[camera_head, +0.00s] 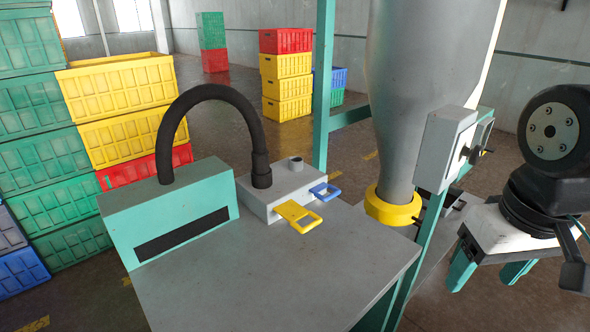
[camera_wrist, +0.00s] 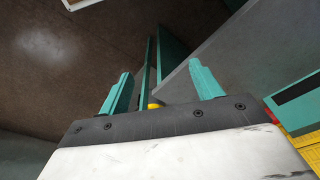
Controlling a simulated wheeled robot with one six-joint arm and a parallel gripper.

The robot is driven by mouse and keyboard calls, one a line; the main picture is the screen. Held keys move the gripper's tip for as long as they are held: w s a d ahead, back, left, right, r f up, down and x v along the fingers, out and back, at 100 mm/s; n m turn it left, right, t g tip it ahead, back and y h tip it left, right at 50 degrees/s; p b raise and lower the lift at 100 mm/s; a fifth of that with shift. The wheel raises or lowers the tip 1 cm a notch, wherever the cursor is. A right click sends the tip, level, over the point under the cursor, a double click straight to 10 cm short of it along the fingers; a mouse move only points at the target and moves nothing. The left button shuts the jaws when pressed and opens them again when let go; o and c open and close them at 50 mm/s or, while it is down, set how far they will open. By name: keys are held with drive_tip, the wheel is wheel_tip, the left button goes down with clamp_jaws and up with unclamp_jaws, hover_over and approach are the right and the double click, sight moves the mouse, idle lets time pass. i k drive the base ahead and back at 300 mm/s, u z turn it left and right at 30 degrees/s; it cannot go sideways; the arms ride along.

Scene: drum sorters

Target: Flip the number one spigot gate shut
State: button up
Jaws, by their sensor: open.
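A grey spigot box (camera_head: 262,190) stands on the grey table in the head view. A yellow gate handle (camera_head: 299,216) sticks out of its front over the tabletop. A smaller blue gate handle (camera_head: 325,191) sits to its right and sticks out less. No number is readable, so I cannot tell which gate is number one. My gripper (camera_head: 490,276) is at the right, well apart from both handles and beyond the table's right edge. Its teal fingers are spread and empty, as the wrist view (camera_wrist: 162,88) also shows. Neither handle is recognisable in the wrist view.
A black hose (camera_head: 212,92) arches from the teal housing (camera_head: 165,205) to the spigot box. A grey hopper (camera_head: 408,90) with a yellow collar (camera_head: 393,207) and a switch box (camera_head: 443,148) stand between handles and gripper. The front tabletop (camera_head: 290,280) is clear. Stacked crates fill the left.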

sight(290, 210)
drive_tip(key=z, duration=0.7)
drive_tip(key=k, duration=0.65)
drive_tip(key=u, duration=1.25)
drive_tip(key=i, duration=0.5)
drive_tip(key=u, duration=0.05)
